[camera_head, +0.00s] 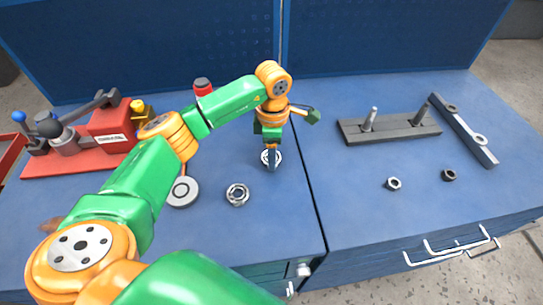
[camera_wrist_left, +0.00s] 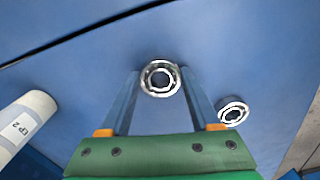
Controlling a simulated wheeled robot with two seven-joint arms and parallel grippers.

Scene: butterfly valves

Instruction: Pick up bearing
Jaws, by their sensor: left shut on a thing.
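A silver ring bearing (camera_wrist_left: 147,84) sits between the fingertips of my left gripper (camera_wrist_left: 160,88) in the left wrist view. In the head view, my left gripper (camera_head: 271,152) points down at the blue bench and is shut on this bearing (camera_head: 278,158), whose rim shows around the fingertips. I cannot tell whether it is clear of the bench top. A second bearing (camera_head: 230,200) lies flat on the bench to the left and nearer; it also shows in the left wrist view (camera_wrist_left: 223,116). My right gripper is not in view.
A red press-like tool (camera_head: 100,128) stands at the left. A grey disc (camera_head: 183,192) lies beside the second bearing. A grey plate with pins (camera_head: 390,128), a long bar (camera_head: 465,132) and two nuts (camera_head: 393,184) lie on the right. A blue panel (camera_head: 390,35) rises at the back.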

